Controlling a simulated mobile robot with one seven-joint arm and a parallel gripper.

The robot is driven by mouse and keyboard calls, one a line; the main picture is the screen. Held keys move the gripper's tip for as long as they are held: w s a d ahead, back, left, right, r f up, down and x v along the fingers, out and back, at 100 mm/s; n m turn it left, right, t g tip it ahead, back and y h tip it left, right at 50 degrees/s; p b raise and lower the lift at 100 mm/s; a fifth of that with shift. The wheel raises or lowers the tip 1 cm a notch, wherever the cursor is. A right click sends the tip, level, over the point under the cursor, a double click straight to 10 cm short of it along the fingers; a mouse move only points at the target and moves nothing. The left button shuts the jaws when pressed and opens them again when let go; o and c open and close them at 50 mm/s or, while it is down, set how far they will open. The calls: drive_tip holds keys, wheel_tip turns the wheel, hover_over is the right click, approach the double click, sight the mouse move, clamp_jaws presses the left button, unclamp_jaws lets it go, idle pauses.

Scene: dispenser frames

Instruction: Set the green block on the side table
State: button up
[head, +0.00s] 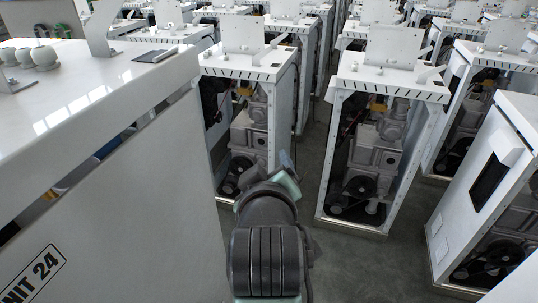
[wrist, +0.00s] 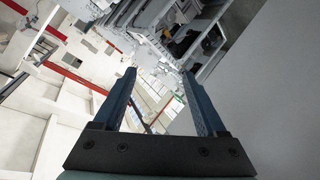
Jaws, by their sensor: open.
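I see no green block and no side table in either view. My gripper (wrist: 157,72) shows in the wrist view with its two dark blue fingers spread apart and nothing between them. The wrist camera looks tilted across the hall, with pale walls, red beams and a row of dispenser frames behind the fingers. In the head view my arm reaches forward at bottom centre, and its far end hides the gripper's fingers.
A large white cabinet (head: 120,190) marked UNIT 24 stands close on the left. White dispenser frames (head: 385,75) with open fronts and machinery inside stand in rows ahead. Another white unit (head: 480,170) stands at right. Dark floor (head: 350,265) is clear between them.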

wheel_tip(320, 180, up, 18)
drive_tip(key=s+m+t, duration=0.3)
drive_tip(key=t, duration=0.3)
drive_tip(key=s+r+m+t, duration=0.2)
drive_tip(key=s+r+t, duration=0.2)
drive_tip(key=s+r, duration=0.2)
drive_tip(key=s+r+m+t, duration=0.2)
drive_tip(key=s+r, duration=0.4)
drive_tip(key=r, duration=0.5)
drive_tip(key=shift+t, duration=0.9)
drive_tip(key=shift+w+d+r, duration=0.1)
